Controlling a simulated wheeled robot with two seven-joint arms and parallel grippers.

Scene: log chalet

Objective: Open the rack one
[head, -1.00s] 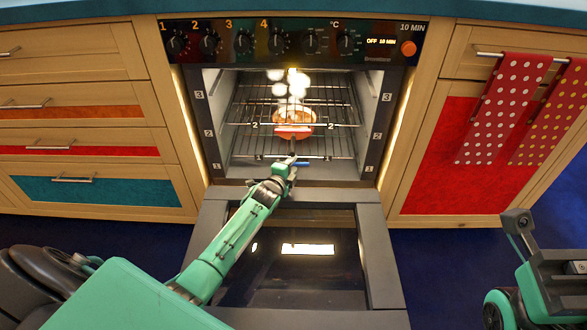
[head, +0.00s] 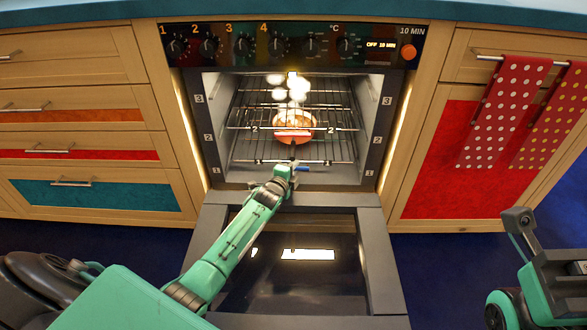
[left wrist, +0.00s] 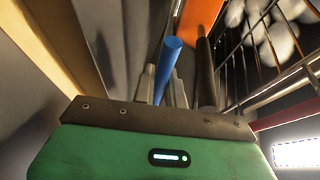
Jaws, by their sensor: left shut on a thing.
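The oven (head: 375,150) stands open. Rack one (head: 262,161) is the lowest wire rack, beside the labels 1. My left gripper (head: 290,171) is at its front middle, shut on a blue bar (head: 302,168) that appears to be the rack's handle. The blue bar (left wrist: 172,65) also shows between the finger parts in the left wrist view. Exactly how the fingers meet it is partly hidden. My right arm shows at the lower right edge, but its fingers cannot be made out.
The oven door (head: 375,250) is folded down below my left arm. Drawers (head: 100,195) stand left; a red cabinet door (head: 440,170) with dotted towels (head: 505,110) stands right.

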